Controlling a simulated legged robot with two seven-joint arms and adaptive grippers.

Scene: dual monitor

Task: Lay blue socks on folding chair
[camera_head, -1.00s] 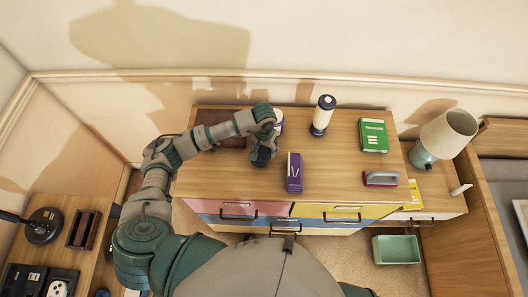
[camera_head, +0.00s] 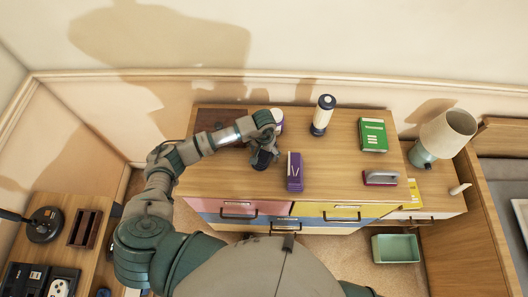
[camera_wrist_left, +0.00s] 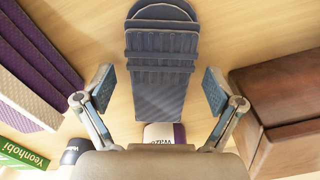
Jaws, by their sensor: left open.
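The blue socks (camera_wrist_left: 160,75) lie on the wooden dresser top as a dark blue-grey, ribbed bundle in the left wrist view. They also show as a small dark shape (camera_head: 261,160) below my left gripper in the head view. My left gripper (camera_wrist_left: 159,88) is open, with one finger on each side of the socks and a gap to both. In the head view my left gripper (camera_head: 266,143) is over the dresser's left half, partly hiding the socks. I see no folding chair. My right gripper is not in view.
On the dresser (camera_head: 335,183), a purple box (camera_head: 294,171) stands right of the socks and a dark wooden box (camera_head: 215,119) left. A green bin (camera_head: 396,248) is on the floor.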

